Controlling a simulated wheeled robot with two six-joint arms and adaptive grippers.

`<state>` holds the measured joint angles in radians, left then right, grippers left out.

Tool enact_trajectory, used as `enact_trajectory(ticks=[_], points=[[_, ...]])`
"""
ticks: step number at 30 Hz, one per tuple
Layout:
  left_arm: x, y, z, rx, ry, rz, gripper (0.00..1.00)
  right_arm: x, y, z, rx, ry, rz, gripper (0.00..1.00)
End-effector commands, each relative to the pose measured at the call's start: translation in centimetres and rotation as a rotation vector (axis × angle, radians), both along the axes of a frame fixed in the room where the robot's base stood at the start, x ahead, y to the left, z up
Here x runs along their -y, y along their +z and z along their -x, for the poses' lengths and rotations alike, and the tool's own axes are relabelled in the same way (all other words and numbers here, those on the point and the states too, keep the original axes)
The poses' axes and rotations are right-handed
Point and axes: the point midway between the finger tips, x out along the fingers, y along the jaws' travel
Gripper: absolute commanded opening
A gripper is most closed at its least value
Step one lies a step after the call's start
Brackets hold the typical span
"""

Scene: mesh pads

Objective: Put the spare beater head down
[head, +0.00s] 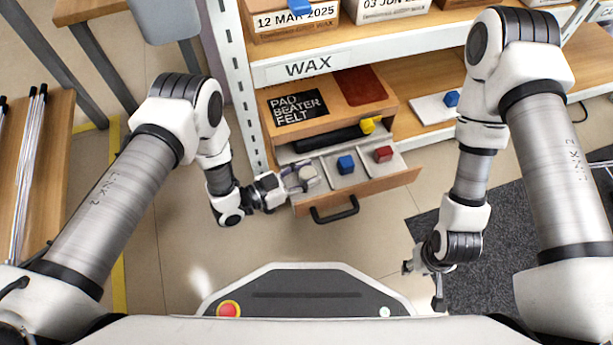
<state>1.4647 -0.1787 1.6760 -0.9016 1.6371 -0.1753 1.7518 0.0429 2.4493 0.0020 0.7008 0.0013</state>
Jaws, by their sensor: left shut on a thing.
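My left gripper (303,182) is at the left compartment of the open drawer (405,178). It is shut on a small pale grey piece, which looks like the spare beater head (307,173). Whether the piece touches the drawer floor I cannot tell. A blue block-like head (346,164) sits in the middle compartment and a red one (383,154) in the right compartment. My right gripper (422,285) hangs low at the right, over the floor and away from the drawer, with its fingers apart and empty.
Behind the compartments lies a black handle (328,138) with a yellow end (370,125). The drawer has a black pull (335,210). Above it is the WAX shelf (400,57) with boxes. A white upright (240,90) stands close to my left arm. A blue item lies on a white pad (430,108).

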Motion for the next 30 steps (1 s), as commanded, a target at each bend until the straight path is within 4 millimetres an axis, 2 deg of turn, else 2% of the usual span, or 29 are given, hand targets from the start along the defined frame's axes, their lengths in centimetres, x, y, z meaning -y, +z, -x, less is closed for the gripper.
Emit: enact_trajectory(ticks=[6, 7, 8, 18, 20, 23, 30], points=[[0.0, -0.1, 0.1, -0.002, 0.000, -0.001, 0.08, 0.0, 0.1, 0.0, 0.001, 0.000, 0.000, 0.40], [0.0, -0.1, 0.1, -0.002, 0.000, -0.001, 0.45, 0.0, 0.1, 0.0, 0.001, 0.000, 0.000, 0.40], [0.0, -0.1, 0.1, -0.002, 0.000, -0.001, 0.53, 0.0, 0.1, 0.0, 0.001, 0.000, 0.000, 0.40], [0.0, 0.4, 0.1, -0.001, 0.000, 0.000, 0.53, 0.0, 0.5, 0.0, 0.001, 0.000, 0.000, 0.40], [-0.7, 0.4, 0.3, -0.003, 0.002, -0.001, 0.53, 0.0, 0.8, 0.0, 0.000, 0.000, 0.000, 0.40], [-2.3, 0.8, 1.2, -0.006, 0.005, 0.000, 0.53, 0.0, 2.0, 0.0, -0.001, 0.002, 0.000, 0.40], [-7.9, 1.2, 4.1, -0.004, 0.005, -0.001, 0.53, -0.1, 4.8, 0.1, -0.004, 0.006, -0.001, 0.40]])
